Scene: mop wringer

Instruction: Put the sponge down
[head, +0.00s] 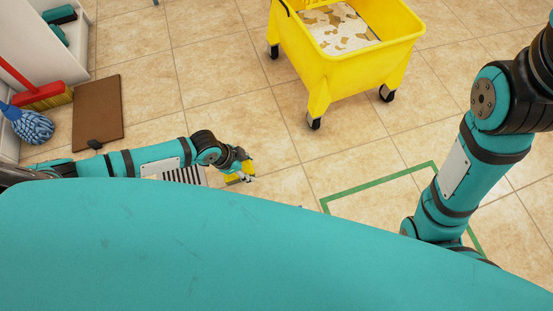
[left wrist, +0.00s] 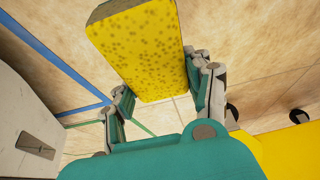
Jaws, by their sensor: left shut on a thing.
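The yellow sponge (left wrist: 140,45) has darker spots and a grey-green edge. In the left wrist view it sits between the fingers of my left gripper (left wrist: 160,95), which is shut on it. In the head view my left gripper (head: 243,172) is left of centre, low in the picture, with a little of the yellow sponge (head: 236,179) showing beside it. The sponge appears held off the floor. My right arm comes down at the right of the head view, and its gripper is hidden behind my body.
A yellow wheeled mop bucket (head: 350,70) with murky water stands at the top. A green outline (head: 375,182) marks the tiled floor at lower right. A brown board (head: 97,112), a red broom (head: 42,95), a blue mop head (head: 32,126) and a white shelf (head: 62,50) are at left.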

